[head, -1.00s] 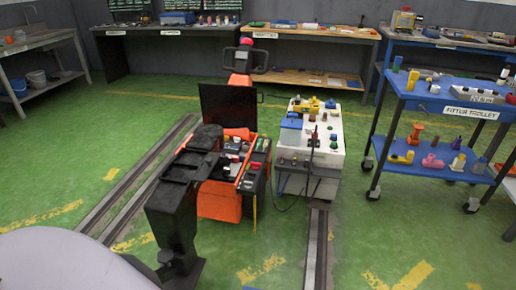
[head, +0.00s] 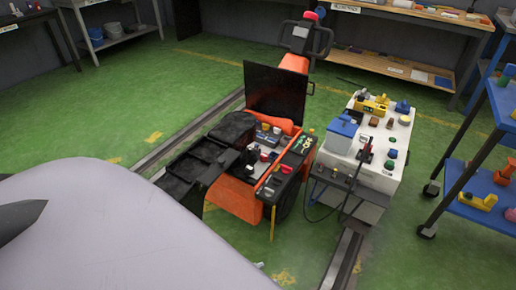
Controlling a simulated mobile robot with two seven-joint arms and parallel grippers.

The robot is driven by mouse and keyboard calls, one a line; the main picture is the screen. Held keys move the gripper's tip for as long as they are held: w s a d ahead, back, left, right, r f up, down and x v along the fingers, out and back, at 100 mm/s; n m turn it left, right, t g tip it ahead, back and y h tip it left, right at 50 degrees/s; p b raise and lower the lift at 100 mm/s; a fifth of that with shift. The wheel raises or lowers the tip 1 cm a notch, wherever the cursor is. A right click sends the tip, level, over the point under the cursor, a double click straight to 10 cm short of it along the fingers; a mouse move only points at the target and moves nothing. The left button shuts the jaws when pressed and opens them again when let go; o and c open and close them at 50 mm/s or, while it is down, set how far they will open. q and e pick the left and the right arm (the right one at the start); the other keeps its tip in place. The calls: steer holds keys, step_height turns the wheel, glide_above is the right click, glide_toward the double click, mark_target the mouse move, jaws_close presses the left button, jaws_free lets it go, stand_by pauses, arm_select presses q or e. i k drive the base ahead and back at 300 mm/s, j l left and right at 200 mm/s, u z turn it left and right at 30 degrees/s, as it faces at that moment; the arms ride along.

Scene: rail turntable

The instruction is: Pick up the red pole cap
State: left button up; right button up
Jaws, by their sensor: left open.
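A small red piece, which looks like the red pole cap (head: 287,169), sits on the black right-hand edge of the orange machine (head: 237,198). It is too small to make out its exact shape. My black left gripper (head: 243,143) comes in from the left, over the left side of the machine. It is open, with its tips to the left of the red piece and apart from it. Part of the machine is hidden behind the gripper. My right gripper is not in view.
A white cart (head: 391,165) with coloured parts stands close on the machine's right, with a cable hanging between them. A black panel (head: 279,88) rises behind the machine's tray. A blue trolley (head: 470,205) stands at the right. Green floor is free at the left.

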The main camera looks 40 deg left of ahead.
mark_target(263, 157)
steer(key=i+l+u, duration=0.1)
steer(key=i+u, duration=0.35)
steer(key=i, duration=0.7)
steer(key=i+z, duration=0.15)
steer(key=i, duration=0.3)
steer(key=i+j+z, duration=0.2)
steer(key=i, duration=0.2)
steer(key=z, duration=7.85)
